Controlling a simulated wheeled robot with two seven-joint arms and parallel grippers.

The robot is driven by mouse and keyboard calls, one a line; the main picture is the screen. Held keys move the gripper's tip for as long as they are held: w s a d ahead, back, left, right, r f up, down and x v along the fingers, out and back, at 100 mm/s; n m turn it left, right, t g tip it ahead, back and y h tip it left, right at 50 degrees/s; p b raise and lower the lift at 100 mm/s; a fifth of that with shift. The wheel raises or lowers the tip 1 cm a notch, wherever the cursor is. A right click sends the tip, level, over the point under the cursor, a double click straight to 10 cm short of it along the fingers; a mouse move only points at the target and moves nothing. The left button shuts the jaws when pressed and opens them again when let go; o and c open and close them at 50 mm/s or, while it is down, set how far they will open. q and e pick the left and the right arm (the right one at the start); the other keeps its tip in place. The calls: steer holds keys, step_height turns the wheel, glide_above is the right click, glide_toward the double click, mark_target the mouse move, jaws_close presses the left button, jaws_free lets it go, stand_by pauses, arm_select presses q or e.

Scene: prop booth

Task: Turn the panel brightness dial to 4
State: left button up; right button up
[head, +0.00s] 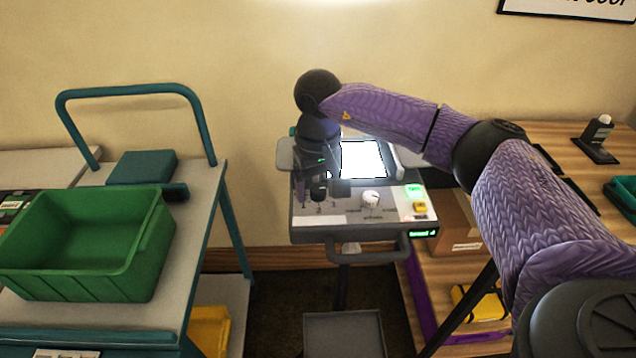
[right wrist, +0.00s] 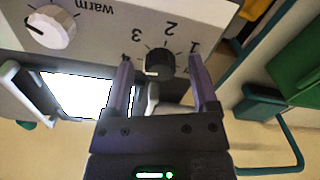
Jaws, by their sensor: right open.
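The brightness dial (right wrist: 160,63) is a small black knob on the light panel face, with the numbers 1, 2 and 3 printed around it in the right wrist view. A mark close to my left-hand finger looks like a partly hidden 4. A pale mark shows on the dial's lower left edge, but which number it indicates is unclear. My right gripper (right wrist: 161,72) is open, with one purple finger on each side of the dial and visible gaps between. In the head view, my right gripper (head: 317,188) is over the panel's left part (head: 340,218). My left gripper is out of view.
A white knob (head: 371,199) marked "warm" sits beside the dial. A lit white screen (head: 363,159) is behind. A yellow button (head: 420,208) and green display are at the panel's right. A cart with a green bin (head: 85,240) stands left; a wooden table (head: 540,140) is right.

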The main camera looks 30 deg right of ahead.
mark_target(318, 188)
steer(key=shift+r, duration=0.1)
step_height(318, 188, up, 10)
steer(key=p, duration=0.2)
